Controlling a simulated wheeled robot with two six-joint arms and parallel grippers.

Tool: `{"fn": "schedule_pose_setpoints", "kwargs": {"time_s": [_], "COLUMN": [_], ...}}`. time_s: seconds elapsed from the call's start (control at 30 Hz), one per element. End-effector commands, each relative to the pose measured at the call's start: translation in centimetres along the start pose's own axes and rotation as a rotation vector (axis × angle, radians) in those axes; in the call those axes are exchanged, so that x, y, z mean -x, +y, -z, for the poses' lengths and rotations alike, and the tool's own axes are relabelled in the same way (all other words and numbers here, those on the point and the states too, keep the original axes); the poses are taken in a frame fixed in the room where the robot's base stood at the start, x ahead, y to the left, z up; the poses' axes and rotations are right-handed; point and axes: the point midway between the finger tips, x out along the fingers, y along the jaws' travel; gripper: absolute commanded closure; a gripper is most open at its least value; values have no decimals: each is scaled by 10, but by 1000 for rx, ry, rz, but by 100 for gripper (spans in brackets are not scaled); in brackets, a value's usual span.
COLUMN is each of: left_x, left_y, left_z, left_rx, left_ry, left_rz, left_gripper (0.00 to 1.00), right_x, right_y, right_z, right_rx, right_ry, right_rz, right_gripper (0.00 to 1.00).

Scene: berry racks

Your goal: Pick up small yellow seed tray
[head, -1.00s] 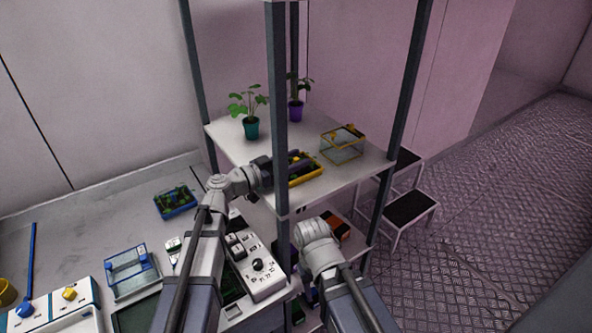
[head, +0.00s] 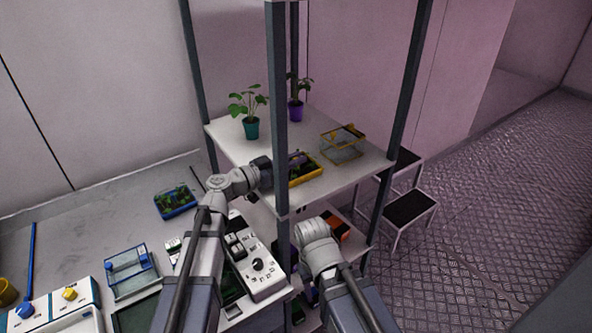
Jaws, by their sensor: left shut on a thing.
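The small yellow seed tray (head: 308,175) sits on the white shelf of the rack, with green seedlings inside. My left gripper (head: 290,168) reaches in from the left, behind the front rack post, and is shut on the tray's left side. The post hides part of the gripper and tray. I cannot tell whether the tray is touching the shelf. My right arm (head: 318,240) is below the shelf at the front; its gripper fingers do not show.
A clear box with yellow rim (head: 342,150) stands right of the tray. A teal pot (head: 251,128) and a purple pot (head: 296,111) with plants stand behind. Dark rack posts (head: 278,110) bound the shelf. A blue seed tray (head: 176,202) lies on the left bench.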

Motion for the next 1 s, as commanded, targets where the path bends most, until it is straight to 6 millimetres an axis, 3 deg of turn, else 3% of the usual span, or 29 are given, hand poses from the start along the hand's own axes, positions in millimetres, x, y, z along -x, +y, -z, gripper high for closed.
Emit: {"fn": "schedule_pose_setpoints", "kwargs": {"time_s": [0.33, 0.47, 1.0], "left_x": [0, 12, 108], "left_y": [0, 0, 0], "left_z": [3, 2, 2], "left_rx": [0, 0, 0], "left_ry": [0, 0, 0], "left_rz": [0, 3, 4], "left_gripper": [100, 100, 100], "right_x": [3, 2, 2], "right_y": [0, 0, 0], "right_z": [0, 0, 0], "right_rx": [0, 0, 0], "right_ry": [0, 0, 0], "right_rz": [0, 0, 0], "right_gripper": [50, 50, 50]}}
